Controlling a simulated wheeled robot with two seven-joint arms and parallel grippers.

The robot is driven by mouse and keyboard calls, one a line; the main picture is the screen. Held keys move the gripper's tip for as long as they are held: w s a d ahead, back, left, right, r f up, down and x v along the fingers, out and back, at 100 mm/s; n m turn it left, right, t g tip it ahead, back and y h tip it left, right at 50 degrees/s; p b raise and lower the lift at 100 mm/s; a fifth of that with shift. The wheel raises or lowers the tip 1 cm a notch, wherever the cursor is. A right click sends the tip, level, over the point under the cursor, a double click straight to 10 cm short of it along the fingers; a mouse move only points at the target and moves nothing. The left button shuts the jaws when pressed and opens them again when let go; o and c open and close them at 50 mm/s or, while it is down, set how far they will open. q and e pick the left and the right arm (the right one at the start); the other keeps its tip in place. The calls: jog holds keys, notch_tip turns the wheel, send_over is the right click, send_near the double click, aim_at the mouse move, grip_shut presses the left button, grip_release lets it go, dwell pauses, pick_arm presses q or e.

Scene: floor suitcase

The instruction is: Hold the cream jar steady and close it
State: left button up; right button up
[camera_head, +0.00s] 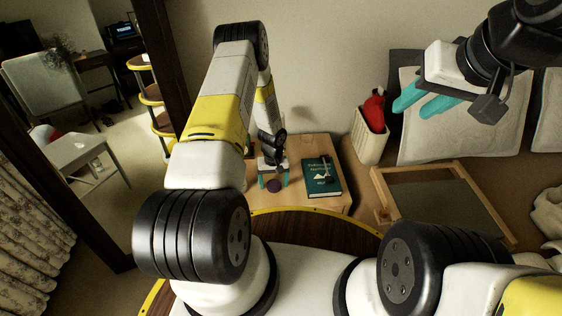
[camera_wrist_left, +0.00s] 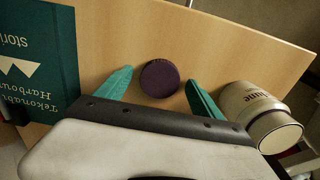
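A dark purple round piece, a lid or lidded jar seen from above (camera_wrist_left: 159,78), sits on the wooden table top. It also shows in the head view (camera_head: 274,185). My left gripper (camera_wrist_left: 160,82) is open, with one teal finger on each side of the purple piece and a gap to both; in the head view it points down at the table (camera_head: 274,180). My right gripper (camera_head: 407,110) is open and empty, raised high at the right.
A dark frame edge is at left.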

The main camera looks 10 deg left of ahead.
aim_at(274, 184)
pick_arm(q)
jog(key=c, duration=1.3)
jog(key=shift+r, duration=0.6)
notch_tip(274, 184, up, 2)
jog(key=shift+r, duration=0.1)
jog(key=s+d, duration=0.2)
jog(key=s, duration=0.3)
jog(key=s+d+r, duration=0.1)
jog(key=s+d, duration=0.1)
jog(key=s, duration=0.2)
jog(key=s+d, duration=0.2)
jog(key=s, duration=0.3)
jog(key=shift+s+d+r, duration=0.25)
jog(key=shift+s+r, duration=0.05)
